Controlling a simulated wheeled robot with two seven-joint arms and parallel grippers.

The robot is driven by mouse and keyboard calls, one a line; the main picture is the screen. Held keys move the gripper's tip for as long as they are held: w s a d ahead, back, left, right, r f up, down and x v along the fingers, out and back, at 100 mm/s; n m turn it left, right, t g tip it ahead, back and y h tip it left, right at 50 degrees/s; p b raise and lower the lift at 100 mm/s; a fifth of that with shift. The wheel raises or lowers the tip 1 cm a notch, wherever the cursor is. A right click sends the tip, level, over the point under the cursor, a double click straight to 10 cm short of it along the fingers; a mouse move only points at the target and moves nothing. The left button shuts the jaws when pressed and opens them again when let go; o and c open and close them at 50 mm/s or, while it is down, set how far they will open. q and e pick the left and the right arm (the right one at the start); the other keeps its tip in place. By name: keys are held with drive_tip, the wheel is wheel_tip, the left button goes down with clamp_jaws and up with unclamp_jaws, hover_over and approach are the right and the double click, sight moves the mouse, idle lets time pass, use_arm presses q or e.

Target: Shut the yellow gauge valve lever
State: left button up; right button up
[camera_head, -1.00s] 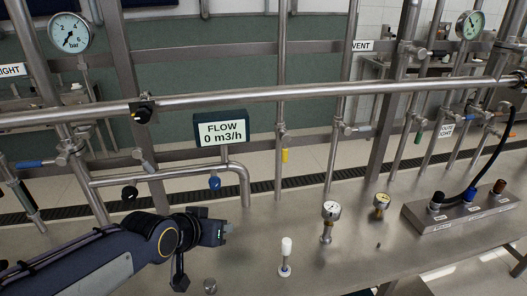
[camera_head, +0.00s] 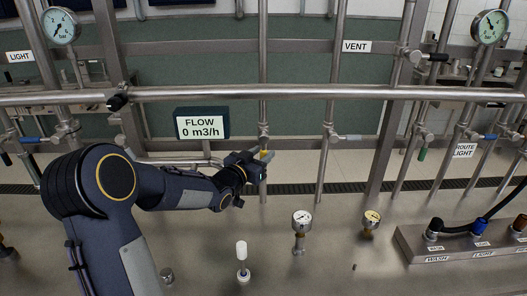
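The yellow gauge valve lever (camera_head: 264,154) is a small yellow handle on a thin vertical steel pipe (camera_head: 263,110), just right of the FLOW display. Only a short piece of it shows; the rest is hidden by my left gripper. My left gripper (camera_head: 260,170) is right at the lever, with its tip overlapping it in the picture. I cannot tell whether the fingers touch the lever or how far apart they are. My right gripper is not in view.
A FLOW display (camera_head: 201,124) reading 0 m3/h stands left of the lever. A long horizontal pipe (camera_head: 330,92) crosses above. A hose panel (camera_head: 468,242) is at right.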

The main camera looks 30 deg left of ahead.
use_arm(q)
drive_tip(key=shift+w+d, duration=0.1)
drive_tip(key=shift+w, duration=0.6)
clamp_jaws()
